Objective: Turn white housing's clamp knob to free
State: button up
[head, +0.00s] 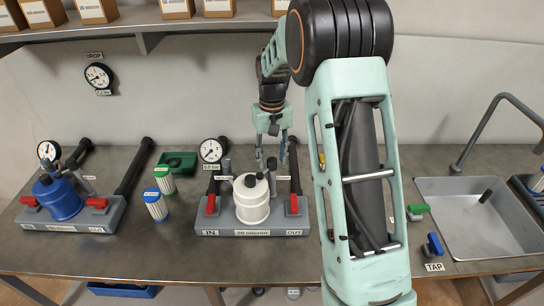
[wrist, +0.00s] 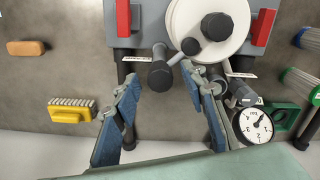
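The white housing (head: 252,205) stands upright on a grey base (head: 232,229) with two red valve levers. In the wrist view, the white housing (wrist: 242,40) is at the top, with a black cap (wrist: 217,26) and a smaller black knob on it. A dark round knob (wrist: 160,75) stands beside the housing, linked by a grey bar towards the smaller knob; I take it as the clamp knob. My gripper (head: 272,150) is above and behind the housing, pointing down. Its blue-padded fingers (wrist: 163,82) are open, one each side of the dark knob, with gaps visible. Exact height is unclear.
A pressure gauge (wrist: 256,119) and green tray (wrist: 284,116) lie near the fingers' right side. A yellow brush (wrist: 68,112) and an orange block (wrist: 25,48) lie left. A blue housing (head: 58,198), filter cartridges (head: 155,205) and a sink (head: 470,225) are further off.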

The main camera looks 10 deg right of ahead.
jog(key=shift+c, duration=0.2)
grip_shut()
dwell(0.3)
jog(key=m, duration=0.4)
jog(key=shift+m, duration=0.3)
jog(key=m, duration=0.4)
jog(key=shift+m, duration=0.3)
jog(key=m, duration=0.4)
jog(key=shift+m, duration=0.3)
jog(key=shift+w+m+p, duration=0.1)
jog(key=shift+m+p, duration=0.3)
jog(key=shift+m, duration=1.7)
